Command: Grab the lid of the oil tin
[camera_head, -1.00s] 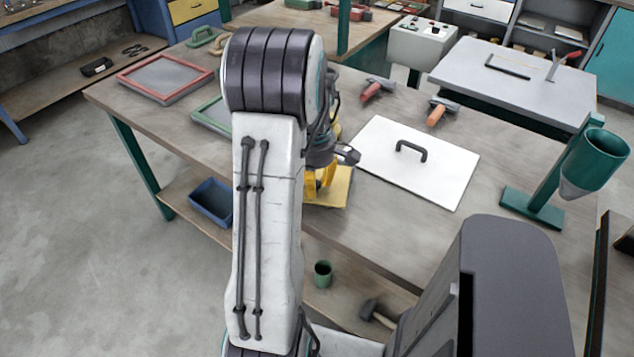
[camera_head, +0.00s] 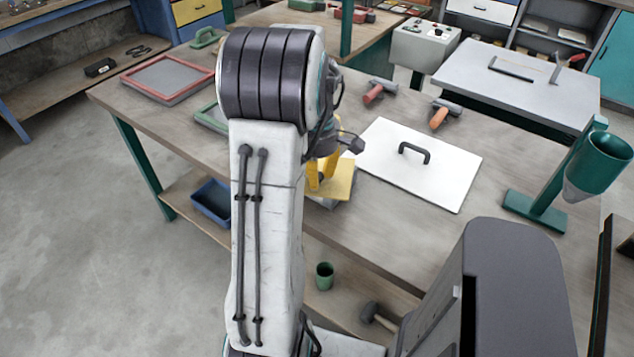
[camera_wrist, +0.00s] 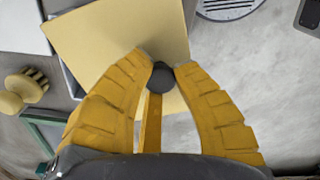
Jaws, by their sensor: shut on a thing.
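The oil tin's lid is a pale yellow square plate (camera_wrist: 115,40) with a dark round knob (camera_wrist: 161,79). My gripper (camera_wrist: 164,66) has its yellow fingertips shut on the knob from both sides. In the head view the lid (camera_head: 341,180) is beside and under my gripper (camera_head: 322,178), partly hidden by my arm. The grey oil tin (camera_head: 322,203) shows just below the lid, mostly hidden. The lid seems to be a little above the tin and shifted from it.
A white board with a black handle (camera_head: 430,185) lies right of the lid. A green funnel stand (camera_head: 535,208) stands at the table's right. Framed screens (camera_head: 167,75) lie at the left. The table front (camera_head: 400,250) is clear.

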